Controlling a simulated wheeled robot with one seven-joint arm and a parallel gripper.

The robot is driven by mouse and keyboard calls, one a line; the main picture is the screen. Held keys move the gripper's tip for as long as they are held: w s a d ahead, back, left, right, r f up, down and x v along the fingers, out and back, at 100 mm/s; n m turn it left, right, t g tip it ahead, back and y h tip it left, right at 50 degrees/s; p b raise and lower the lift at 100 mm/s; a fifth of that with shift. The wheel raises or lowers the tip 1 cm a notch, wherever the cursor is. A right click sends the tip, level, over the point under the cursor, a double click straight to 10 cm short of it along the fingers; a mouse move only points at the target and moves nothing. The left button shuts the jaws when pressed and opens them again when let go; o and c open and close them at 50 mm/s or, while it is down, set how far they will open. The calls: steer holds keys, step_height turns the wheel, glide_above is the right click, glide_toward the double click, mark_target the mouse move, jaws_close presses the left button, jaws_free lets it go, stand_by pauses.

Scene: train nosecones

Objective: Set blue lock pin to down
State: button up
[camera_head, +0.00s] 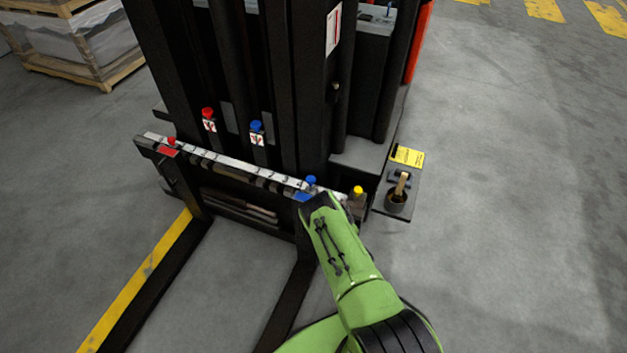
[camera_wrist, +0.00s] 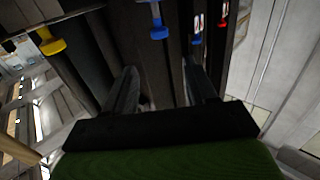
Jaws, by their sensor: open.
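A blue lock pin with a round knob (camera_head: 311,180) sits on the right part of the forklift's carriage bar (camera_head: 232,163), beside a small blue plate (camera_head: 301,197). I cannot tell whether it is up or down. In the wrist view a blue knob on a light shaft (camera_wrist: 158,32) shows ahead of my gripper (camera_wrist: 161,82), roughly in line with the gap between the fingers. The fingers are apart, with nothing held between them.
A second blue knob (camera_head: 256,126) and a red knob (camera_head: 208,113) stand on the mast above. A yellow knob (camera_head: 357,191) is right of the pin, and another red knob (camera_head: 171,141) is at the bar's left end.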

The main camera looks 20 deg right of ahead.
mark_target(313, 182)
steer(key=w+b, duration=0.7)
steer(key=w, duration=0.8)
steer(key=shift+f, duration=0.1)
steer(key=shift+s, duration=0.1)
jaws_close()
